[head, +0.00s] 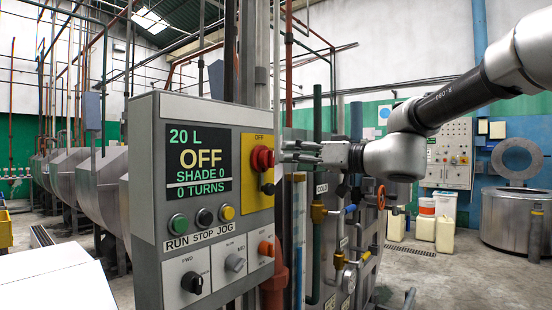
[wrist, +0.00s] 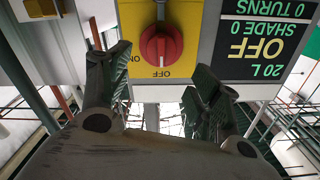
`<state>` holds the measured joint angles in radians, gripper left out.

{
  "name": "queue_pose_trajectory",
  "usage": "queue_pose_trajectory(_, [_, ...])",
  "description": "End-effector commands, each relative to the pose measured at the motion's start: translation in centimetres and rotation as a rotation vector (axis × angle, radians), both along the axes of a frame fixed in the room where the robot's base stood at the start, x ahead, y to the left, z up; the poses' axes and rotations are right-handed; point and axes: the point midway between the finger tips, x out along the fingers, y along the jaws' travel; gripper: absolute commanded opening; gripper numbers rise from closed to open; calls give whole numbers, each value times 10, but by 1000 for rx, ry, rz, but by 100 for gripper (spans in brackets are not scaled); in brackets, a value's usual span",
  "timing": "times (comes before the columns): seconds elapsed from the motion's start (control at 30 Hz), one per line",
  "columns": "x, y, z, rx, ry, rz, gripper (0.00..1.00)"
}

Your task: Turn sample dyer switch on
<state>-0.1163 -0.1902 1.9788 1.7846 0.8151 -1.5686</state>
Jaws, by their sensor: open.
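A grey control panel (head: 146,230) stands at centre left in the head view. Its red rotary switch (head: 262,158) sits on a yellow plate (head: 258,200) marked OFF at the top. The display (head: 198,160) reads 20 L, OFF, SHADE 0, 0 TURNS. My gripper (head: 284,151) is open and sideways, its fingertips just right of the switch. The wrist view is upside down. There the red switch (wrist: 157,46) shows between the spread fingers, with OFF below it and ON to its left. I cannot tell whether the fingers touch the switch.
Below the display are green, black and yellow buttons (head: 203,217) marked RUN, STOP and JOG, with smaller knobs (head: 235,262) beneath. Pipes and valves (head: 318,214) stand close to the panel's right. Large steel drums (head: 103,185) line the left. Open floor lies behind.

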Motion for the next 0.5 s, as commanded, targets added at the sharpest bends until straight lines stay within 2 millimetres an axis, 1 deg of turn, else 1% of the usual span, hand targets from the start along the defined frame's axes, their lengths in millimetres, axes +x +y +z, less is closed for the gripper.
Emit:
queue_pose_trajectory(0.07, [1, 1, 0, -19, -22, 0, 63])
queue_pose_trajectory(0.17, [5, 7, -1, -29, -35, 2, 63])
queue_pose_trajectory(0.4, [29, 39, -1, -30, -34, 4, 63])
queue_pose_trajectory(0.5, [39, 50, -1, -29, -33, 2, 63])
